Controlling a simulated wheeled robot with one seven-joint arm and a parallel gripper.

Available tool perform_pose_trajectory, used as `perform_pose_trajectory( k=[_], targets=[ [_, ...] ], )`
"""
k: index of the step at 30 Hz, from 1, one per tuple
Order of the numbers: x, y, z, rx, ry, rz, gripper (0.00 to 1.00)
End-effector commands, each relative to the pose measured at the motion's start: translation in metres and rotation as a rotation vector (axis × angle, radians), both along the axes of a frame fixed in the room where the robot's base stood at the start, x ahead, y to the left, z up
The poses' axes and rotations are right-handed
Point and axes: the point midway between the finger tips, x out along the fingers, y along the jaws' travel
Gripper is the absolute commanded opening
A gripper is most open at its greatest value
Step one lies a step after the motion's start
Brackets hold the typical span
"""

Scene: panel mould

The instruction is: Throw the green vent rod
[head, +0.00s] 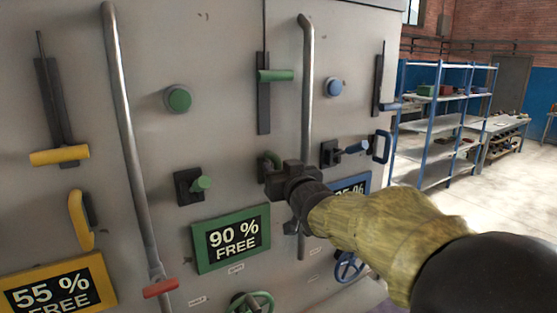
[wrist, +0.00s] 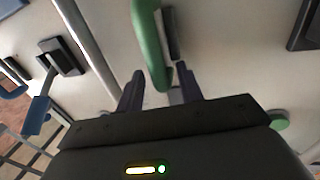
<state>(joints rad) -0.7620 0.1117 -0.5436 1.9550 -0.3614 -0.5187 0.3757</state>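The green vent rod, taken as the green crossbar grip (head: 276,75) on a dark upright slotted plate (head: 263,105), is on the panel above my gripper in the head view. My gripper (head: 272,178) is lower down, at a green loop handle (head: 267,160) that it partly hides. In the wrist view the same loop handle (wrist: 150,45) lies between my two spread fingers (wrist: 160,90). The fingers look apart from the handle, though contact is hard to tell. Nothing is held.
A grey vertical pipe (head: 306,70) runs just right of the green grip. A green button (head: 179,98), a green switch (head: 202,184) and a green "90 % FREE" sign (head: 232,238) are left of my gripper. A blue lever (head: 352,148) is to the right. Shelving (head: 440,120) stands beyond.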

Motion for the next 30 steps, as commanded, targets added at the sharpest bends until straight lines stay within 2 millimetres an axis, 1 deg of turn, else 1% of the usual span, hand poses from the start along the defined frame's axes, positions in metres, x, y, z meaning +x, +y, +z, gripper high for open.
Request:
perform_pose_trajectory(
  k=[1,5,14,18,19,20,30],
  targets=[
    [0.0049,0.0017,0.0017,-0.002,0.001,-0.001,0.37],
    [0.0109,0.004,0.0005,-0.002,-0.001,0.0,0.37],
    [0.012,0.0046,-0.0005,0.0,0.0,0.0,0.37],
    [0.0119,0.0045,-0.0005,0.0,0.0,0.0,0.09],
    [0.0118,0.0044,-0.0005,0.0,0.0,0.0,0.03],
    [0.0118,0.0043,-0.0005,0.0,0.0,0.0,0.0],
    [0.01,0.0049,0.0001,0.003,-0.002,0.002,0.0]
  ],
)
